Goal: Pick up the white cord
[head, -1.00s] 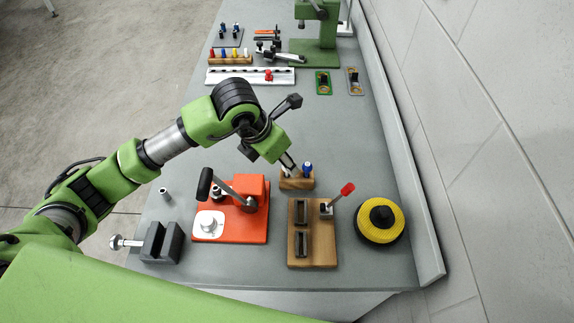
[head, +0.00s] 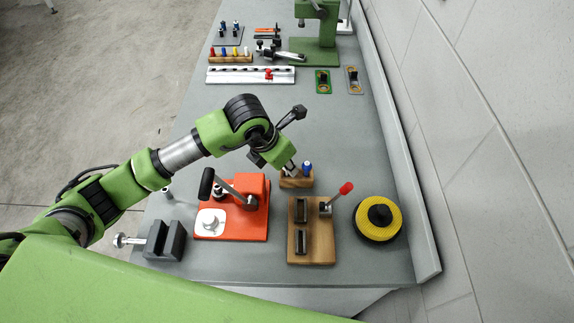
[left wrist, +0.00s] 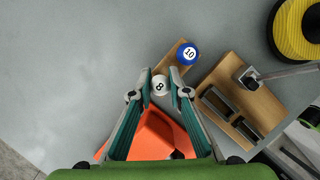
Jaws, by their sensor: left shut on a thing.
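The white cord (left wrist: 160,86) shows in the left wrist view as a white round-topped piece marked 8, at the end of a small wooden block (left wrist: 174,58). My left gripper (left wrist: 161,80) points down over it, shut on it with one finger on each side. In the head view my left gripper (head: 291,167) is low over the left part of the wooden block (head: 296,183) and hides the white cord. A blue piece (left wrist: 190,52) marked 10 stands beside it on the same block; it also shows in the head view (head: 308,168). My right gripper is not in view.
A red-orange fixture (head: 245,222) with a black-handled lever stands left of the block. A wooden base (head: 323,250) with slots and a red-knobbed lever is in front. A yellow spool (head: 365,228) lies right. The grey table (head: 340,125) is clear behind the block.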

